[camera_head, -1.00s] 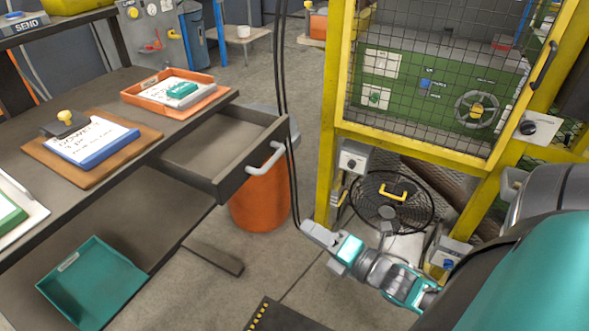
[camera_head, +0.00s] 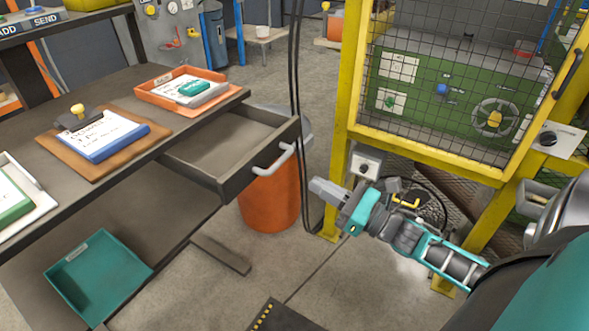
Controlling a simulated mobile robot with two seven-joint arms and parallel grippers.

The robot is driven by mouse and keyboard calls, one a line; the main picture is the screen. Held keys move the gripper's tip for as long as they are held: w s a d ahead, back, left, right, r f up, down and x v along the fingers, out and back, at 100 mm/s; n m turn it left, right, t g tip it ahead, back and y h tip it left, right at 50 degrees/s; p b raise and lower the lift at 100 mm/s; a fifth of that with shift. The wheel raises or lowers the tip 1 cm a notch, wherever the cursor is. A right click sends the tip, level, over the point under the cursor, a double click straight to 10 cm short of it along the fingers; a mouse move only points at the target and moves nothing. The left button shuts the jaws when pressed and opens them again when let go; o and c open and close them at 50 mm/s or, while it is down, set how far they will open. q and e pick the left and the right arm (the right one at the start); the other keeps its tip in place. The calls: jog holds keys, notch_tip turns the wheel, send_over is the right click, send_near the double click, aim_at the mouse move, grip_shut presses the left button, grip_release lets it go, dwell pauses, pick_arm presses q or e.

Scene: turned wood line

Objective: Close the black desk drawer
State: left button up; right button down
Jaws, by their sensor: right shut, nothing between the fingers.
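The black desk drawer (camera_head: 226,155) is pulled out from under the dark desk (camera_head: 95,165) and looks empty. Its grey bar handle (camera_head: 274,161) is on the front panel, facing right. My right gripper (camera_head: 318,189) is shut and empty. It shows to the right of and below the handle in the picture, apart from it, pointing left toward the drawer. My left gripper is not in view.
An orange bin (camera_head: 270,198) stands below and behind the drawer front. Black cables (camera_head: 298,100) hang just right of the drawer. A yellow-framed mesh cage (camera_head: 347,110) stands to the right. An orange tray (camera_head: 152,97) and a clipboard (camera_head: 50,141) lie on the desktop.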

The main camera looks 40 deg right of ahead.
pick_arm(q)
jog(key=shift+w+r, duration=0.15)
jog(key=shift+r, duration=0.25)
pick_arm(e)
jog(key=x, duration=0.7)
